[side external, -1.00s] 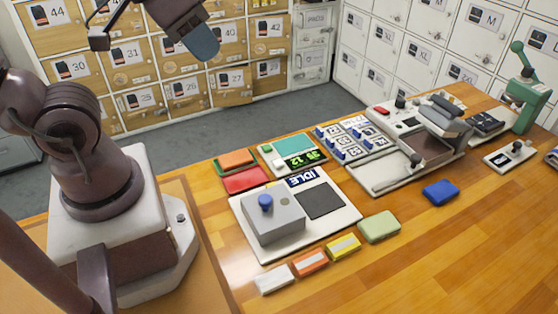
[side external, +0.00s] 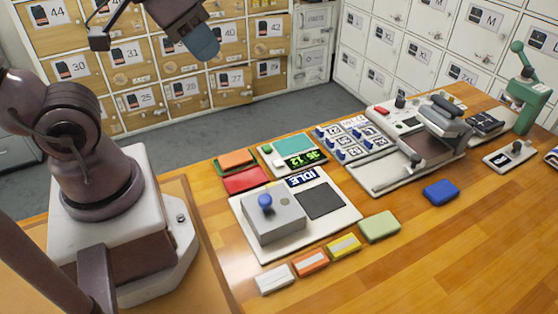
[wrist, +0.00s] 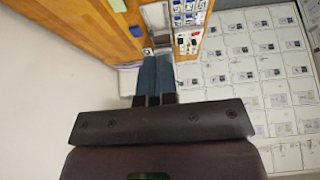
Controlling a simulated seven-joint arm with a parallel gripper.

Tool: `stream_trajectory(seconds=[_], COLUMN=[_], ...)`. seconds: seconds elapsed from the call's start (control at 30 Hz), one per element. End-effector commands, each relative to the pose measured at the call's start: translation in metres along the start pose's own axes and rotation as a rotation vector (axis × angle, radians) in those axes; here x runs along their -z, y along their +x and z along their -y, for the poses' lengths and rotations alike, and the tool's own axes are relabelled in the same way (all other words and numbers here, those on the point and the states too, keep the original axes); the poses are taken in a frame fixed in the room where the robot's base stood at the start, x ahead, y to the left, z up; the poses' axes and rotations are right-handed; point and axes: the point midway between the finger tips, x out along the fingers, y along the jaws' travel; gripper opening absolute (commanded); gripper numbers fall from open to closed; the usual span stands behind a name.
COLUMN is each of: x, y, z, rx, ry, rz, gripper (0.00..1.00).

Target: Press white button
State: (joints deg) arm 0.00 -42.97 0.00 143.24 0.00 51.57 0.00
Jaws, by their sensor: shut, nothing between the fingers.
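In the side external view, a small white button (side external: 277,163) sits on the light panel with a lit green number display (side external: 306,159), below a small green button (side external: 266,149). My gripper (side external: 203,45) is high at the upper left, in front of the wooden lockers and well away from the panel. Its blue-grey fingers are shut with nothing between them. The wrist view also shows the shut fingers (wrist: 154,78) side by side. I cannot make out the white button in the wrist view.
A grey box with a blue knob (side external: 265,202) stands on a white board marked IDLE. Red and orange pads (side external: 243,180) lie left of the display panel. Several coloured blocks lie in front, with a blue block (side external: 440,192) to the right. The front right table is clear.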

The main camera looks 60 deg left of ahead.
Motion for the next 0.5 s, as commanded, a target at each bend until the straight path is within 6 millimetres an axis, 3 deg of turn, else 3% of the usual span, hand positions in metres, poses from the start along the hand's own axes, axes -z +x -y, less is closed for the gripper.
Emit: stream_trajectory(seconds=[0.23,0.37,0.5], x=[-0.002,-0.008,-0.014], y=[0.006,0.027,0.058], z=[0.009,0.024,0.051], rx=[0.022,0.062,0.137], ry=[-0.041,-0.099,-0.139], rz=[0.032,0.141,0.267], gripper=[0.0,0.0,0.0])
